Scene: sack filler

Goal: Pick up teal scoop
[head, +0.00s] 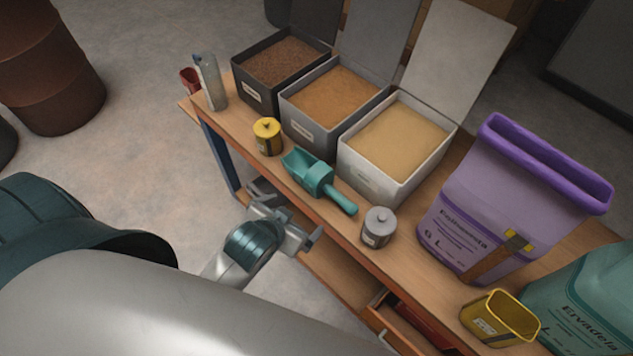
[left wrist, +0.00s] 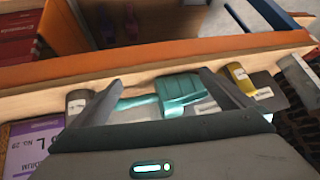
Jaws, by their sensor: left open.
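The teal scoop (head: 317,177) lies on the wooden bench in front of the open bins, its handle pointing toward the lower right. It also shows in the left wrist view (left wrist: 182,92), between my fingers in the picture. My left gripper (head: 285,218) is open and empty, just off the bench's front edge on the near side of the scoop. The fingers do not appear to touch the scoop; the exact gap is hard to tell. My right gripper is not in view.
A yellow weight (head: 267,137) and a grey weight (head: 378,228) stand either side of the scoop. Behind it are a dark bin (head: 262,98), a grey bin (head: 315,127) and a white bin (head: 375,180). A purple sack (head: 478,215) and a yellow container (head: 497,318) stand to the right.

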